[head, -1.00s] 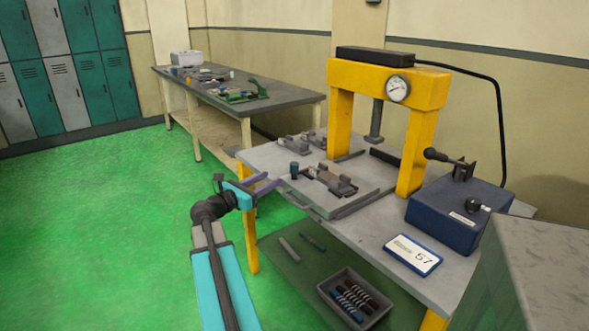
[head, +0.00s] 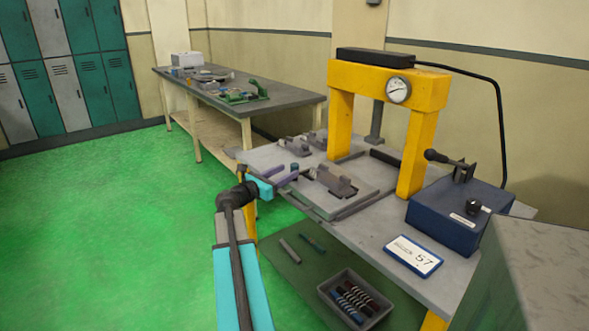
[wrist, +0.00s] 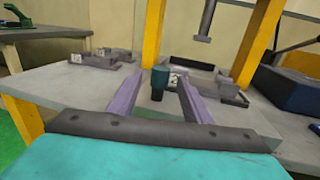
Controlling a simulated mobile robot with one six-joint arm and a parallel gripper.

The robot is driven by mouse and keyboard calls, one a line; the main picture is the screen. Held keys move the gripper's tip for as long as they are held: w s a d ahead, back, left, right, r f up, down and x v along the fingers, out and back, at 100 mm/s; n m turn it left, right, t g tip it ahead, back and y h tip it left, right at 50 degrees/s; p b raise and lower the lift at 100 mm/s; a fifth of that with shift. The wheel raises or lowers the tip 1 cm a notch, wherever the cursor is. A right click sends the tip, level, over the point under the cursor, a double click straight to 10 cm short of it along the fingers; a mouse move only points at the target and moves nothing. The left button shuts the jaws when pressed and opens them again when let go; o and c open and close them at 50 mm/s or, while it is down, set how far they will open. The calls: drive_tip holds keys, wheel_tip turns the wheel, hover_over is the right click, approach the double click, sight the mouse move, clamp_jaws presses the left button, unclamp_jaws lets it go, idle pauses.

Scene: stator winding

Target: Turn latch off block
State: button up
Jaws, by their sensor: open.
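The latch handle is a teal-capped knob (wrist: 160,76) on a dark stem. It stands upright between the two purple fingers of my gripper (wrist: 158,90) in the wrist view, with a gap on each side. My gripper (head: 288,176) is open at the left side of the plate in the head view. The grey block (head: 336,180) lies on the plate (head: 330,210) just right of the fingers. In the wrist view, the block (wrist: 228,92) shows behind the right finger, which hides part of it. How the latch sits on the block is hidden.
A yellow press (head: 420,125) with a gauge stands behind the plate. Grey clamp pieces (head: 295,145) lie at the back left of the table. A blue control box (head: 460,213) with a lever and a number card (head: 413,256) are to the right. A parts bin (head: 355,298) is below.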

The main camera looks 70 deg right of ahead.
sight(291, 169)
drive_tip(key=shift+x, duration=2.7)
drive_tip(key=shift+c, duration=0.6)
clamp_jaws()
